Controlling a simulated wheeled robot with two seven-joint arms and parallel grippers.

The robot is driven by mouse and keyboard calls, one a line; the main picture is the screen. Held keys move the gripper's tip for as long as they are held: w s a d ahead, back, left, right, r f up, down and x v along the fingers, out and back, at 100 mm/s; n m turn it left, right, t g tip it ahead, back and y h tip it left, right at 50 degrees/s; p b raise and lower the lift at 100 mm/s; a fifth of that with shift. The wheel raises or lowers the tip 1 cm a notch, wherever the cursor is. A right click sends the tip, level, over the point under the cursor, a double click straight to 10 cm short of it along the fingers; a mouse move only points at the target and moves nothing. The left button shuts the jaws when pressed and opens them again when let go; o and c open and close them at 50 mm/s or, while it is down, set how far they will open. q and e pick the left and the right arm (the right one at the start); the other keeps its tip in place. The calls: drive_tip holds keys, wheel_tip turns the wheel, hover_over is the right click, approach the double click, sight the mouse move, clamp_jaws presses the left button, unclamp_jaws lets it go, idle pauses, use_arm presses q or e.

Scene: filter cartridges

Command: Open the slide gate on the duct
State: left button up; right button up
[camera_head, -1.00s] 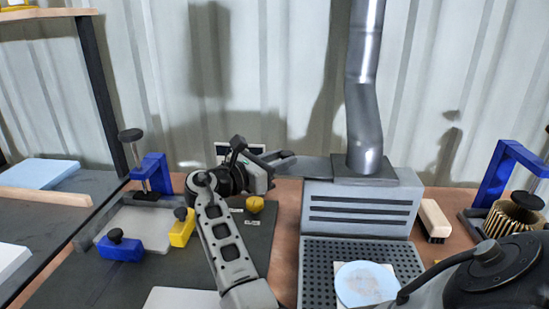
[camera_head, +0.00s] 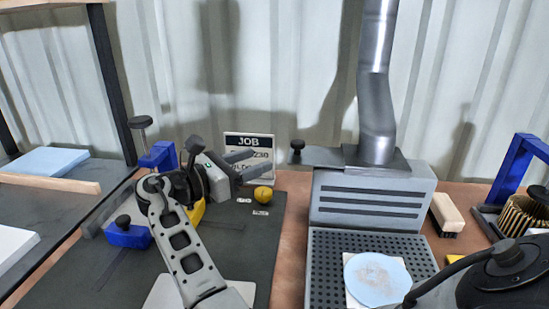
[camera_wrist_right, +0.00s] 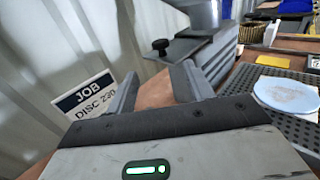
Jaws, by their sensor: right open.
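The slide gate (camera_head: 322,157) is a flat grey plate that sticks out to the left from the flange under the silver duct (camera_head: 376,95). A black knob (camera_head: 297,146) stands on its outer end. In the right wrist view the knob (camera_wrist_right: 160,45) and the plate (camera_wrist_right: 186,49) lie beyond the fingertips. My right gripper (camera_head: 261,161) is open and empty, left of the knob and apart from it, with its fingers pointing toward it. The open fingers also show in the right wrist view (camera_wrist_right: 157,76). My left gripper is out of view.
A JOB sign (camera_head: 249,142) stands close behind my right gripper. A yellow knob (camera_head: 263,194) is just below it. The grey vented box (camera_head: 372,203) and a perforated tray (camera_head: 330,265) with a pale blue disc (camera_head: 377,279) are to the right. A wooden brush (camera_head: 446,212) lies farther right.

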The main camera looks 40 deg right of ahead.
drive_tip(key=a, duration=0.6)
drive_tip(key=shift+w+b, duration=0.2)
drive_tip(key=shift+b, duration=0.2)
drive_tip(key=shift+d, duration=0.1)
